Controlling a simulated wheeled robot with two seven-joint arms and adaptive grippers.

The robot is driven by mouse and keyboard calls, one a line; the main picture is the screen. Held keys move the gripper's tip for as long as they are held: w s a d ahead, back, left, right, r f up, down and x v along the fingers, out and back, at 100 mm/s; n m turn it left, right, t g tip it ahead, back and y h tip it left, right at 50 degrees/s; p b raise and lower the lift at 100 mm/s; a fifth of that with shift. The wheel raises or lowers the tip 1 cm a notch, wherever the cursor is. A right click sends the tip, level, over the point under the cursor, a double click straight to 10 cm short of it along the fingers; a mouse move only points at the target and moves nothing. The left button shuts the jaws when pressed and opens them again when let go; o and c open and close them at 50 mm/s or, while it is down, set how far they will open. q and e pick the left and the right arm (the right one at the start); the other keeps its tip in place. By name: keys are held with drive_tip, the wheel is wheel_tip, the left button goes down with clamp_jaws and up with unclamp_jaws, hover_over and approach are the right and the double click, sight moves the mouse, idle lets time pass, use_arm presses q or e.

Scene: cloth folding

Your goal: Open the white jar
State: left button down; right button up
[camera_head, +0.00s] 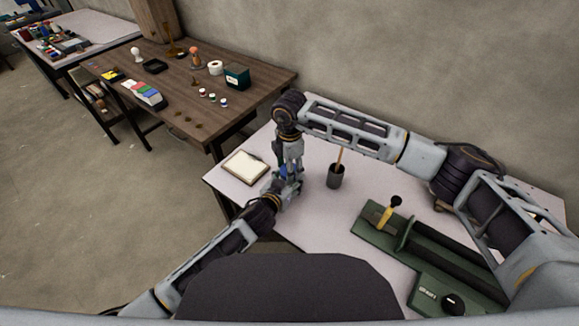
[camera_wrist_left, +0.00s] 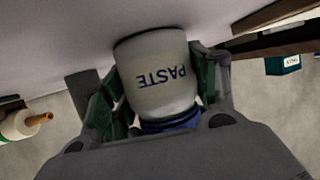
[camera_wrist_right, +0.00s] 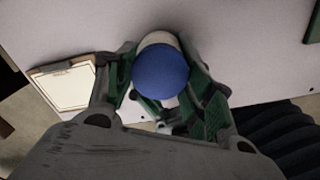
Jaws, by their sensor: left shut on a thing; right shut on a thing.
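The white jar (camera_wrist_left: 158,75) has blue "PASTE" lettering, which reads upside down in the left wrist view. Its blue lid (camera_wrist_right: 161,72) is seen from above in the right wrist view, with some of the pale jar showing past it. My left gripper (camera_wrist_left: 157,95) is shut on the jar's body, one green finger on each side. My right gripper (camera_wrist_right: 168,88) comes from above and is shut on the lid. In the head view my left gripper (camera_head: 284,187) and right gripper (camera_head: 290,172) meet over the table's left part and mostly hide the jar. The lid sits on the jar.
A framed cream board (camera_head: 246,167) lies left of the grippers on the white table (camera_head: 319,226). A dark cup with a stick (camera_head: 335,177) stands just right. A green vise-like tool (camera_head: 430,255) fills the right side. A brown table (camera_head: 185,90) with small items is behind left.

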drive_tip(key=n, duration=0.3)
idle(0.5)
drive_tip(key=o, duration=1.1)
drive_tip(key=shift+r, duration=0.15)
drive_tip(key=shift+r, duration=2.1)
drive_tip(key=shift+r, duration=0.1)
drive_tip(key=shift+c, duration=0.2)
